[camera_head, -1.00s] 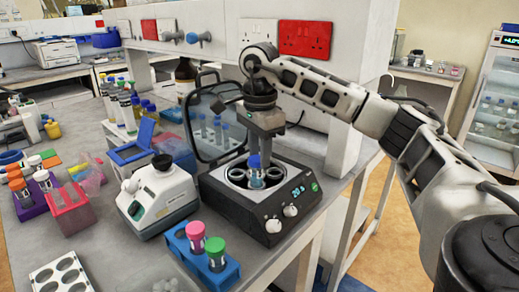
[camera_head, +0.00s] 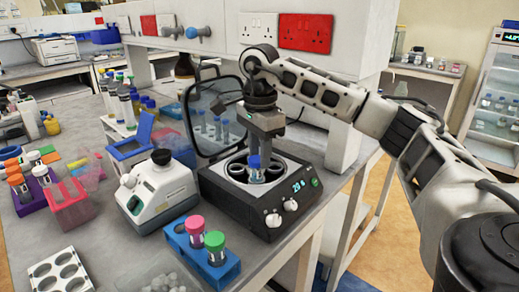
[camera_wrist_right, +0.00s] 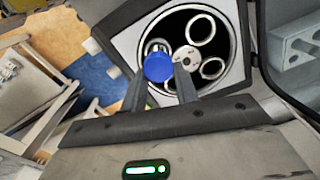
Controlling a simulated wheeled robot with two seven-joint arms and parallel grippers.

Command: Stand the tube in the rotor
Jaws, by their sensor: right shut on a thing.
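The tube, clear with a blue cap (camera_head: 254,162), stands roughly upright over the front of the rotor (camera_head: 238,169) in the open centrifuge (camera_head: 258,208). My right gripper (camera_wrist_right: 160,80) is shut on the tube near its cap, coming down from above. In the right wrist view the blue cap (camera_wrist_right: 157,68) sits between the fingertips, and the rotor's round holes (camera_wrist_right: 201,30) show beside it. The cap and fingers hide part of the rotor, so I cannot tell how deep the tube sits in a hole. My left gripper is not in view.
The raised centrifuge lid (camera_head: 213,120) stands behind the rotor, close to my right gripper. A blue rack (camera_head: 182,243) with pink-capped and green-capped tubes stands in front. A white device (camera_head: 157,193) is to the left. The bench edge is at right.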

